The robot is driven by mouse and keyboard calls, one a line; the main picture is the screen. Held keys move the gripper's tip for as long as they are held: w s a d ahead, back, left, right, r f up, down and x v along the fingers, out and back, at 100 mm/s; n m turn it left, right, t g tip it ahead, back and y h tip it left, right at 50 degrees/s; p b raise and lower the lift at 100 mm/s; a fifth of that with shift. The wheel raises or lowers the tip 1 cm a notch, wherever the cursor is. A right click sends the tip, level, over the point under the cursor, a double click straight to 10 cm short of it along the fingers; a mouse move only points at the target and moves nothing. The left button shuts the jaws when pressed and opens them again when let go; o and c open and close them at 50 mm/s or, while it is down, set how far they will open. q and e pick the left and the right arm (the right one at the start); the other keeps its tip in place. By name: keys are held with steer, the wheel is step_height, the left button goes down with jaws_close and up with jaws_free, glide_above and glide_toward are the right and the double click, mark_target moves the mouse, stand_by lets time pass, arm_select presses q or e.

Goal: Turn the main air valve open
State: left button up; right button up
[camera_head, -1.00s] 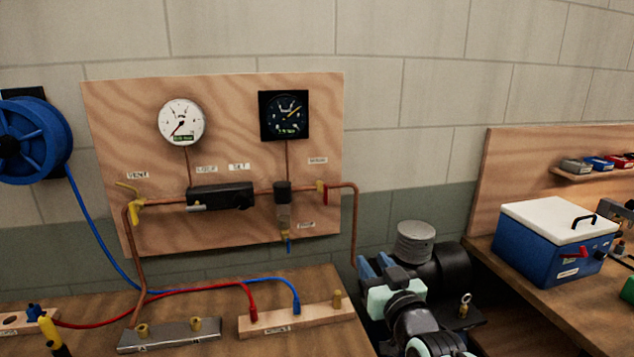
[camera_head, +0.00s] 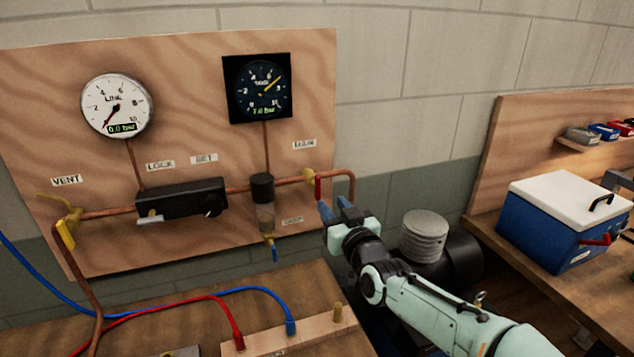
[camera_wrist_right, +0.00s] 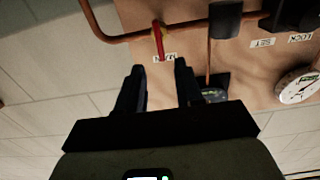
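The main air valve has a brass body (camera_head: 309,177) and a red handle (camera_head: 318,188) that hangs down across the copper pipe, under the MAIN label (camera_head: 304,144). My right gripper (camera_head: 338,208) is just below and right of the handle. In the right wrist view the red handle (camera_wrist_right: 158,41) lies beyond and between the two fingertips (camera_wrist_right: 157,68), with a gap to it. The fingers are apart and hold nothing. The dark tank gauge (camera_head: 262,87) reads about 7 bar and the white line gauge (camera_head: 117,105) reads 0.0 bar. My left gripper is not in view.
Left of the valve on the wooden panel are a filter bowl (camera_head: 265,205), a black regulator block (camera_head: 181,201) and a yellow vent handle (camera_head: 65,234). A grey ribbed cylinder (camera_head: 424,236) stands behind my right arm. A blue box (camera_head: 560,222) sits on the right bench.

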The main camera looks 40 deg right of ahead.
mark_target(319, 188)
steer(key=p+x, duration=0.3)
steer(key=x, duration=0.7)
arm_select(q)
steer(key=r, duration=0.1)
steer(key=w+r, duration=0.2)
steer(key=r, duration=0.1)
arm_select(e)
jaws_close()
